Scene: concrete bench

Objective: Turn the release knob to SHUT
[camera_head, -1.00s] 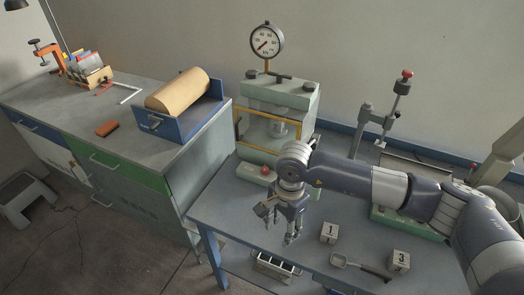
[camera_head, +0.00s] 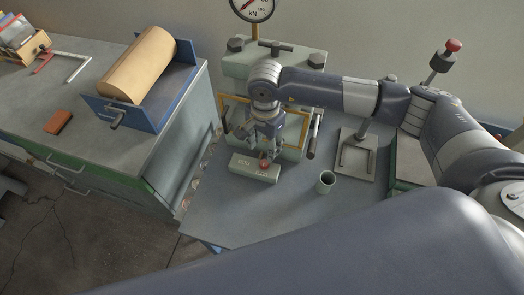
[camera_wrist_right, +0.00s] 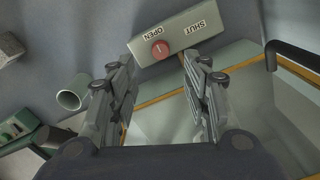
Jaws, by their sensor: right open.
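The red release knob (camera_head: 264,163) sits on a pale grey-green block (camera_head: 247,170) in front of the press. In the right wrist view the knob (camera_wrist_right: 160,50) carries a small light mark. Beside it the block (camera_wrist_right: 185,33) bears the words OPEN and SHUT, upside down in this view. Which word the mark points at I cannot tell. My right gripper (camera_head: 266,148) points down close to the knob. In the wrist view its fingers (camera_wrist_right: 157,62) are spread, with the knob just beyond and between their tips. Contact is not visible. My left gripper is out of view.
The green press (camera_head: 275,62) with its yellow-framed guard stands right behind the block. A small grey cup (camera_head: 326,183) stands to the right, and a stand (camera_head: 355,160) beyond it. A blue roller tray (camera_head: 150,112) is on the left cabinet. The bench front is clear.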

